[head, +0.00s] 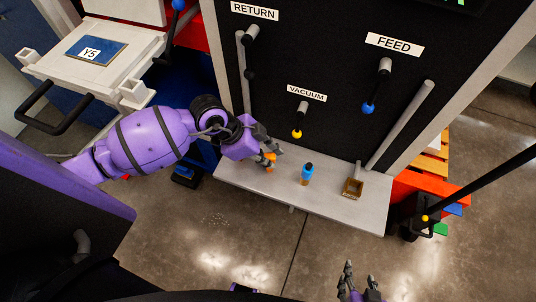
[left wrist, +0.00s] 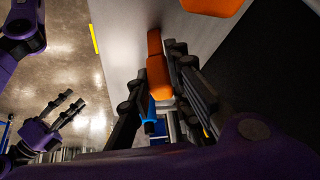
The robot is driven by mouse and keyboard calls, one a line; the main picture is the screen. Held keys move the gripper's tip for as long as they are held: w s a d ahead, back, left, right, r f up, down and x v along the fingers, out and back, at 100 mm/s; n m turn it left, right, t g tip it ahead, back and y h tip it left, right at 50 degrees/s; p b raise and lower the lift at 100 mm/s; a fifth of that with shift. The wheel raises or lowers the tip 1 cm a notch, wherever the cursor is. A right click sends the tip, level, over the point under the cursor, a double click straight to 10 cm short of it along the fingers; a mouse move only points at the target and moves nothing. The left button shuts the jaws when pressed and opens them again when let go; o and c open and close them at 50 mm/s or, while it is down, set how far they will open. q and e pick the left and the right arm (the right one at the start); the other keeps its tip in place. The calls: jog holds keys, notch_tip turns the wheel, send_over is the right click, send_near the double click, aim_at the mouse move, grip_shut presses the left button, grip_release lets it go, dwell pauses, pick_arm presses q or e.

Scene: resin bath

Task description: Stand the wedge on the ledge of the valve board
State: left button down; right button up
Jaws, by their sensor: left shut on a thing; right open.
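The black valve board (head: 325,75) stands upright, with a grey ledge (head: 240,176) along its foot. My left gripper (head: 272,155) is at the left part of the ledge, shut on the orange wedge (head: 270,160). The wedge (left wrist: 158,75) shows between the fingers in the left wrist view, long and narrow. The fingers hide part of it, and I cannot tell whether it touches the ledge. My right gripper (head: 359,284) is open and empty, low in the head view and away from the board. It also shows in the left wrist view (left wrist: 70,108).
Valve handles with blue (head: 368,108) and yellow (head: 297,134) tips stick out above. Bare ledge lies between bottle and box.

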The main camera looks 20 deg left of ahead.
pick_arm(q)
jog(key=c, duration=1.6)
grip_release()
